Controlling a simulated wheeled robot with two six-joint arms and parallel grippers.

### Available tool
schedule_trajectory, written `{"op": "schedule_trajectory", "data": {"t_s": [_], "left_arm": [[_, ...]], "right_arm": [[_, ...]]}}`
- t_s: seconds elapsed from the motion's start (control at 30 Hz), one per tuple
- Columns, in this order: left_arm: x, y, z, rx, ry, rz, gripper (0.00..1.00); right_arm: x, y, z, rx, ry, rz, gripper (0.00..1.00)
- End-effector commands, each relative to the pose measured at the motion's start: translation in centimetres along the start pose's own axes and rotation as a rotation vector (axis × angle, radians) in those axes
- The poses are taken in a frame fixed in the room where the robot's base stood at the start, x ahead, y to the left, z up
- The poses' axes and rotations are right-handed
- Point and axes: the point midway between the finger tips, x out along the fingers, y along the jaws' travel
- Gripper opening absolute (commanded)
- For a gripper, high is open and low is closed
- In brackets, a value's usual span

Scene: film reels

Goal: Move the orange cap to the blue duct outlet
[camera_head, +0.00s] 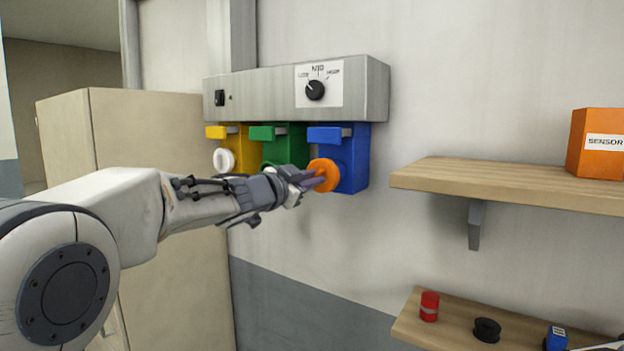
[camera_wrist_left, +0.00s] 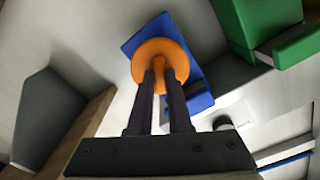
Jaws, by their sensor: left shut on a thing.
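The orange cap (camera_head: 324,175) is at the front of the blue duct outlet (camera_head: 354,158), the rightmost of three outlets under a grey metal box. My left gripper (camera_head: 312,179) is shut on the cap. In the left wrist view the two fingers (camera_wrist_left: 163,82) close on the knob of the cap (camera_wrist_left: 158,56), with the blue outlet (camera_wrist_left: 200,97) directly behind it. I cannot tell whether the cap is fully seated. My right gripper is not in view.
The grey box (camera_head: 230,88) has a dial (camera_head: 316,90). A yellow outlet (camera_head: 236,147) with a white cap (camera_head: 224,160) and a green outlet (camera_head: 290,150) are to the left. A wooden shelf (camera_head: 480,180) with an orange sensor box (camera_head: 598,150) is at right. A lower shelf (camera_head: 455,322) holds small items.

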Motion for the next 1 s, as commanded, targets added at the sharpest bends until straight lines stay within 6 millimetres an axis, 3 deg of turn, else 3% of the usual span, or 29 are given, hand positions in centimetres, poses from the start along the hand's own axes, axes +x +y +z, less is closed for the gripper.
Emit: {"op": "schedule_trajectory", "data": {"t_s": [1.0], "left_arm": [[1.8,0.0,-0.1,-0.001,0.0,0.001,0.05]], "right_arm": [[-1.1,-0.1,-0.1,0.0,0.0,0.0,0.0]]}}
